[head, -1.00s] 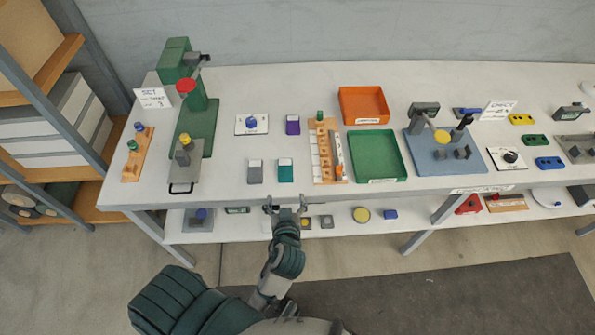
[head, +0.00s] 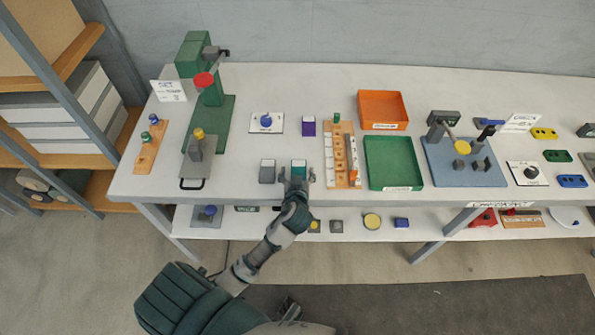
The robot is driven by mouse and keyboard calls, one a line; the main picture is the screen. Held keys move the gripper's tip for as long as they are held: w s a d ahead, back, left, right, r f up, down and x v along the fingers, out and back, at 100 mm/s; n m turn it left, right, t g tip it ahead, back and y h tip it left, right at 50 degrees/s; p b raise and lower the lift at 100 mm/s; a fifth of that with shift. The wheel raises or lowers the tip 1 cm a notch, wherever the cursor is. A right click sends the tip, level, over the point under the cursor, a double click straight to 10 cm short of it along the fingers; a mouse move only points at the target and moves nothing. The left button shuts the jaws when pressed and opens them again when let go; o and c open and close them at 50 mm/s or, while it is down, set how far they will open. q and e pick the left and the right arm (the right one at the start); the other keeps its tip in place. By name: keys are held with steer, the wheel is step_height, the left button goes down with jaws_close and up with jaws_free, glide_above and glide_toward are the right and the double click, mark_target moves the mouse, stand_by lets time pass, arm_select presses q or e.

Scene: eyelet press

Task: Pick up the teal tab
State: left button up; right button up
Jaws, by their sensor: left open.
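The teal tab (head: 299,166) is a small block with a white strip, lying near the front edge of the white table. My left gripper (head: 297,178) is open at the tab's near side, with its fingers spread to the left and right of it. The gripper hides the tab's near part, and I cannot tell whether the fingers touch it. My right gripper is not in view.
A grey tab (head: 267,172) lies just left of the teal one, and a purple tab (head: 309,127) behind. A wooden rack (head: 343,173) and green tray (head: 391,181) stand to the right. A green press (head: 214,124) is at left.

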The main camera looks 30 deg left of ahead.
arm_select(q)
steer(key=shift+d, duration=0.15)
steer(key=shift+d+r, duration=0.15)
steer(key=shift+d, duration=0.2)
steer(key=c, duration=1.1)
